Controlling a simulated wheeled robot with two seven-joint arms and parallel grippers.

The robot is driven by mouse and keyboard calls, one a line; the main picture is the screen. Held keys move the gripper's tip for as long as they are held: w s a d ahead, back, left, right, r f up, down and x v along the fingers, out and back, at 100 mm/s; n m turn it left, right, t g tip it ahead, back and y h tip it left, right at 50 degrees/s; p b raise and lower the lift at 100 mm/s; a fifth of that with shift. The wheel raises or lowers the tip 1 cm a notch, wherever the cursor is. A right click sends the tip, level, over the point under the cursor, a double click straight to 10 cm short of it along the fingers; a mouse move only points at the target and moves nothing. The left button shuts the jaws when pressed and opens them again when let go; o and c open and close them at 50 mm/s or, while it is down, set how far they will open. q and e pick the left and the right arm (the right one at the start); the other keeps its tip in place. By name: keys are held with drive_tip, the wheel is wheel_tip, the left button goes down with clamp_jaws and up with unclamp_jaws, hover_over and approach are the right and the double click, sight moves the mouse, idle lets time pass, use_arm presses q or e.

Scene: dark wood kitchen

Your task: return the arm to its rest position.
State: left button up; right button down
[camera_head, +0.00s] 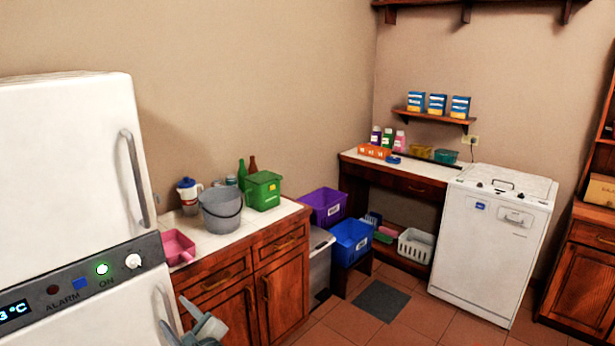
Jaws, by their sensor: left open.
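My left gripper (207,326) shows at the bottom of the head view, left of centre. It is grey-blue and open, with nothing seen between its fingers. It is in front of the wooden cabinet (284,297) and just right of the white fridge (70,180). The rest of my left arm is mostly out of the picture. My right gripper and arm are not in view.
The fridge's lower handle is close to my left gripper. A pink tub (178,246), grey bucket (221,211) and green bin (263,190) stand on the counter. Blue (351,243) and purple bins are beyond.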

use_arm(q)
wheel_tip(320, 180, down, 15)
drive_tip(key=s+d+g+h+b, duration=0.1)
drive_tip(key=d+h, duration=0.1)
drive_tip(key=h, duration=0.1)
drive_tip(key=s+d+f+n+g+h+b, duration=0.15)
drive_tip(key=s+f, duration=0.35)
drive_tip(key=f, duration=0.6)
drive_tip(key=s+d+f+n+g+h+b, duration=0.1)
drive_tip(key=s+f+h, duration=0.1)
drive_tip(key=s+f, duration=0.65)
drive_tip(key=s+d+f+n+g+h+b, duration=0.1)
drive_tip(key=s+d+f+n+g+h, duration=0.15)
drive_tip(key=f, duration=1.05)
drive_tip(key=s+d+f+n+g+h+b, duration=0.1)
drive_tip(key=s+f+n, duration=0.2)
drive_tip(key=s+f, duration=0.65)
drive_tip(key=s+f+n+g+h+b, duration=0.1)
drive_tip(key=s+f+n, duration=0.1)
drive_tip(key=s+f, duration=0.75)
drive_tip(key=s+f+n+g, duration=0.1)
drive_tip(key=s+n, duration=0.3)
drive_tip(key=s, duration=0.9)
drive_tip(key=s+f+n+g+h+b, duration=0.1)
drive_tip(key=s+f+n, duration=0.3)
drive_tip(key=s, duration=0.9)
drive_tip(key=shift+d+f+g, duration=0.25)
drive_tip(key=shift+f+g, duration=0.1)
drive_tip(key=shift+g, duration=0.15)
